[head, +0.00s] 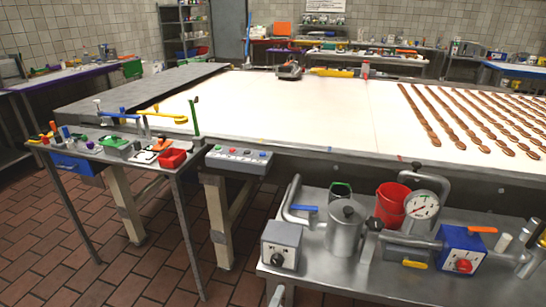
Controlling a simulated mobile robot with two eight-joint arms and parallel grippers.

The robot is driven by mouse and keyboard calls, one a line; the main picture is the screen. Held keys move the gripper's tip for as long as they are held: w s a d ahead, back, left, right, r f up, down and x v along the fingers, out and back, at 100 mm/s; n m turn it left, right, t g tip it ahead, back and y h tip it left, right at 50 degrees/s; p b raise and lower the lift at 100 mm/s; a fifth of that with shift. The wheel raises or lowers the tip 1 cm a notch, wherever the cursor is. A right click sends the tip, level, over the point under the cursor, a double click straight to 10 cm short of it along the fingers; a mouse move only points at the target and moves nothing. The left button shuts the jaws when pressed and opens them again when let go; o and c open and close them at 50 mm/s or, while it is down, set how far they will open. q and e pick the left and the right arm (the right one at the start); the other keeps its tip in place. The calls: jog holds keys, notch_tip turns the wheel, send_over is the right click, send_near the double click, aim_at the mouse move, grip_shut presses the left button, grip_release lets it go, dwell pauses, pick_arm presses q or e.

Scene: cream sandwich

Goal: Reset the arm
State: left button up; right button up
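Neither of my grippers shows in the head view, and no part of my arms can be made out with certainty. The long work table (290,113) with a pale top spans the middle of the view. Rows of round brown cookies (472,118) lie on its right part. The left and middle parts of its top are mostly bare.
A small side table (95,152) with tools and a red bin (172,158) stands front left. A control box (238,155) hangs on the front edge. A metal cart (340,277) with a lidded pot (344,228), red bucket (390,203) and gauge (421,206) stands front right. Brick floor is open front left.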

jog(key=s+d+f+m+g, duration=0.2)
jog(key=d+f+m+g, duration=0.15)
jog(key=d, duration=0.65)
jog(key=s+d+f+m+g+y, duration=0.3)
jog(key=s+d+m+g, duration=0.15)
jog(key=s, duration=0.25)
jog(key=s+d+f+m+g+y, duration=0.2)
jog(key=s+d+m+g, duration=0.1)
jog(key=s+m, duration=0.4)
pick_arm(q)
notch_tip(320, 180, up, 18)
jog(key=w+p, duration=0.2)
jog(key=p, duration=1.4)
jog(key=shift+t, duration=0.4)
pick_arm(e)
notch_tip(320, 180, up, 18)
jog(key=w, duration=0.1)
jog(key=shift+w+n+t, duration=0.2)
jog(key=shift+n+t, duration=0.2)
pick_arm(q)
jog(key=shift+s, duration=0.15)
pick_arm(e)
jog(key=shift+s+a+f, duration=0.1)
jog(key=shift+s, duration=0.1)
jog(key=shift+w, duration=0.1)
